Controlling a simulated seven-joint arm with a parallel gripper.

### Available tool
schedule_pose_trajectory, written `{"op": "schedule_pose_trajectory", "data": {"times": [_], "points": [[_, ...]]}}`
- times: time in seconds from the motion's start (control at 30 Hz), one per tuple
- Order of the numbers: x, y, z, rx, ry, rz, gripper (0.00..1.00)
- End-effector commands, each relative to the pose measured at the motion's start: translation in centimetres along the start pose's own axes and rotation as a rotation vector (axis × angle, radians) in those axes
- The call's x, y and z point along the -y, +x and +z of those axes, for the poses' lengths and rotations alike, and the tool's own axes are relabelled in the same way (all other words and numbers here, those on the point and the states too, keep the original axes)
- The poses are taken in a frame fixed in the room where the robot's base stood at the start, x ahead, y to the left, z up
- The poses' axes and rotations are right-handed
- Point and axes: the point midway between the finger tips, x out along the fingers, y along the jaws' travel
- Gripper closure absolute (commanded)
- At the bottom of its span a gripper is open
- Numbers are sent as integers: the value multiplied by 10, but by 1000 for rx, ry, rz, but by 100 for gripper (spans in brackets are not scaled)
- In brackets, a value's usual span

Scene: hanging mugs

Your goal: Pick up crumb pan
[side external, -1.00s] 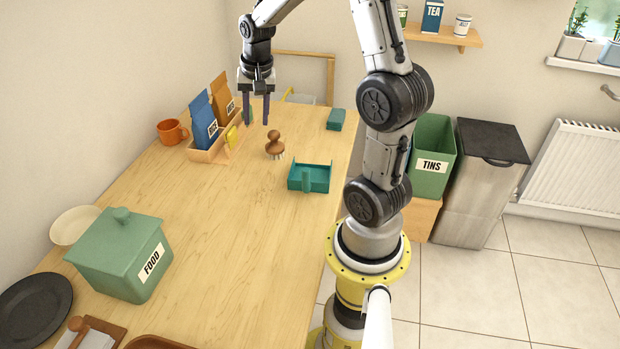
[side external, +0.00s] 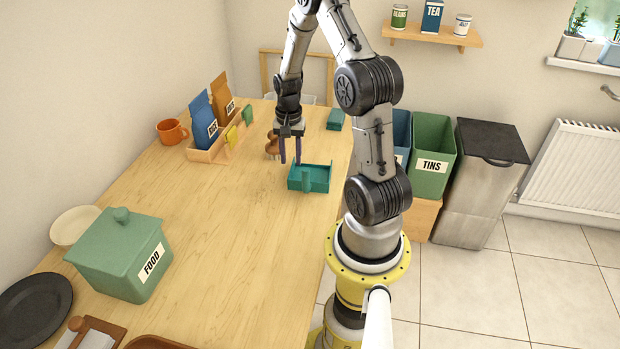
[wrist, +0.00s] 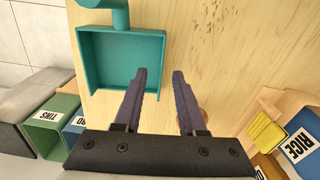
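The crumb pan is a teal, shallow, open-sided tray (side external: 318,178) with a short upright-looking handle at its near side, resting on the wooden table. In the wrist view the pan (wrist: 122,60) lies at the upper left, with its handle toward the top edge. My gripper (side external: 291,163) hangs pointing down just behind and left of the pan. In the wrist view my gripper (wrist: 164,74) has its two dark fingers apart with nothing between them. The fingertips appear close to the pan's edge; I cannot tell their exact height.
A wooden brush (side external: 271,146) stands partly behind my gripper. A teal block (side external: 335,120) sits at the table's back right. A wooden holder with bags (side external: 207,153) and an orange mug (side external: 171,131) are at left. Dark crumbs (wrist: 207,30) lie beside the pan. The table's middle is clear.

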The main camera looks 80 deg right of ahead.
Motion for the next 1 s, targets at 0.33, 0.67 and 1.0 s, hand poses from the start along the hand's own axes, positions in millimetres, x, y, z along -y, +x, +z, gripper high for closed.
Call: {"op": "schedule_pose_trajectory", "data": {"times": [0.33, 0.67, 1.0], "points": [[2, 43, -1, 2, -1, 2, 60], [3, 52, -1, -1, 0, -1, 60], [3, 52, -1, -1, 0, 0, 100]]}}
